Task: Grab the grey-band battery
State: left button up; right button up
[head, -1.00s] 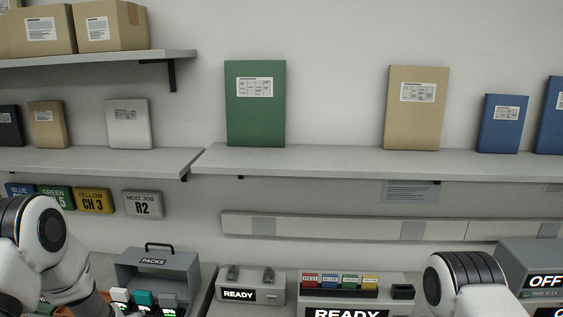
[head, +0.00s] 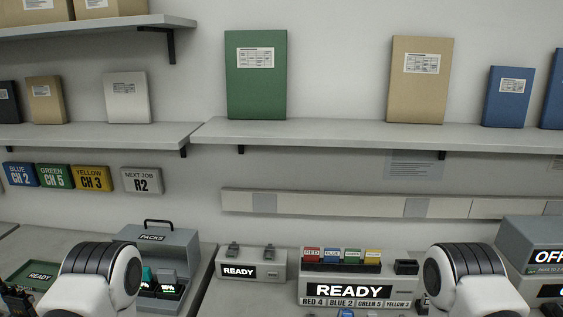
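The grey PACKS case (head: 185,241) stands open on the bench at the lower left. Inside it, a teal-band battery (head: 147,275) and a grey-band battery (head: 167,275) stand side by side, with lit green readouts below their bands. The grey-band battery is the right one of the two. My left arm's white and black joint covers the left part of the case. My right arm's joint shows at the lower right. Neither gripper's fingers are in the picture.
A charger reading READY (head: 239,270) stands right of the case. A panel with coloured blocks (head: 347,290) also reads READY, and a grey box reading OFF (head: 535,262) is at the far right. A green tray (head: 38,275) and dark radios lie at the left.

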aim_at(168, 280)
jog(key=u, duration=0.95)
